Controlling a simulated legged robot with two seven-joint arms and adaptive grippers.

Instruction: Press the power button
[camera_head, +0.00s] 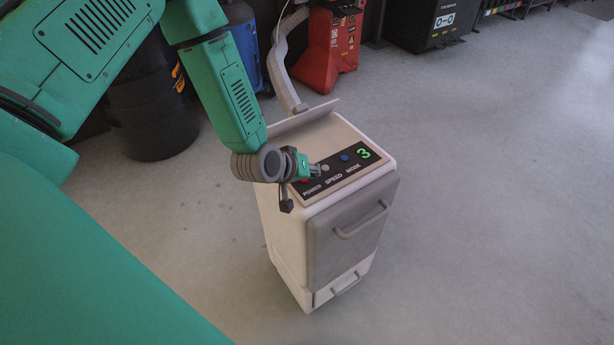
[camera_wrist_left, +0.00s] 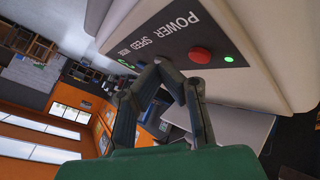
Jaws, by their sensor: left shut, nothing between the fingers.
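The red power button (camera_wrist_left: 200,55) sits on the black control panel (camera_wrist_left: 170,30) beside the word POWER, with a lit green light (camera_wrist_left: 229,59) near it. In the head view the button (camera_head: 304,181) is partly hidden by my left gripper. My left gripper (camera_head: 315,170) is shut and empty, low over the panel's left part. In the wrist view its fingertips (camera_wrist_left: 163,66) lie left of the red button, by the SPEED and MODE labels. I cannot tell whether they touch the panel. My right gripper is out of view.
The panel tops a white cabinet (camera_head: 283,215) with a grey drawer front (camera_head: 345,250). A grey button (camera_head: 325,168), a blue button (camera_head: 344,158) and a green digit 3 (camera_head: 364,153) are beside my gripper. A black barrel (camera_head: 150,110) and red equipment (camera_head: 328,55) stand behind. Floor right is clear.

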